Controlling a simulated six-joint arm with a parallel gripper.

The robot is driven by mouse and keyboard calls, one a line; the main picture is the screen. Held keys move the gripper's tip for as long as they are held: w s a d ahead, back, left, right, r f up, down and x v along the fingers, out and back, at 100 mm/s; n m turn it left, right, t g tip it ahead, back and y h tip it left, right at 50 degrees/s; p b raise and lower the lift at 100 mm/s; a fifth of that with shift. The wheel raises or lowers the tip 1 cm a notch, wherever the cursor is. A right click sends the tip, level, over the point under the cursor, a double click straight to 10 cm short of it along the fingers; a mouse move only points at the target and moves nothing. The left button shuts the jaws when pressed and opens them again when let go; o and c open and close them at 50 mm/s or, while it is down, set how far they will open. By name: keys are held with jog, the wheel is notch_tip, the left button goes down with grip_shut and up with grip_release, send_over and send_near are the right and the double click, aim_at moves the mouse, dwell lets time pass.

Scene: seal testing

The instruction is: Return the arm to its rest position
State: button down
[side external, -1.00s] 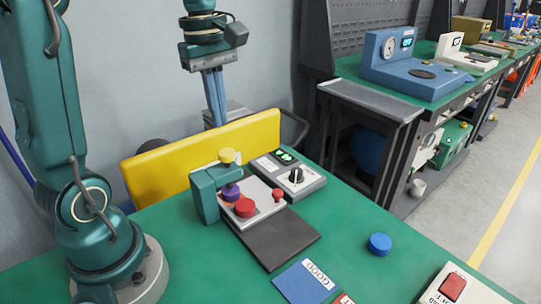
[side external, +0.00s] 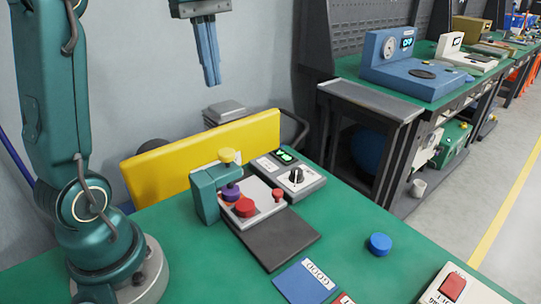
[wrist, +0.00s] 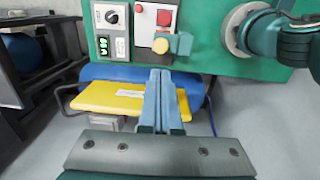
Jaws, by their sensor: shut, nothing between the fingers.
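My gripper (side external: 210,82) hangs at the top of the side view, pointing down, above and behind the yellow panel at the table's back edge. Its two blue fingers are together with nothing between them. In the wrist view my gripper (wrist: 159,78) shows the closed fingers in front of the yellow panel. My gripper is clear of the table and touches nothing. The seal testing device (side external: 205,190), with a teal frame, yellow knob and red buttons, stands on the green table. It also shows upside down in the wrist view (wrist: 180,43).
The yellow panel (side external: 160,170) stands along the table's back edge. A control box (side external: 308,180) with a dial and green display sits beside the device. A blue round piece (side external: 379,243), a blue GOOD card (side external: 303,282) and a red button box (side external: 440,296) lie in front. The green table (side external: 340,220) has bare room between them.

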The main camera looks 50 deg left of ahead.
jog(key=s+d+f+m+t, duration=0.3)
jog(key=s+d+f+m, duration=0.2)
jog(key=s+d+m, duration=0.4)
notch_tip(320, 180, down, 6)
jog(key=w+m+t, duration=0.1)
jog(key=m+t, duration=0.1)
jog(key=m, duration=0.7)
jog(key=shift+d+f, duration=0.15)
jog(key=shift+d, duration=0.25)
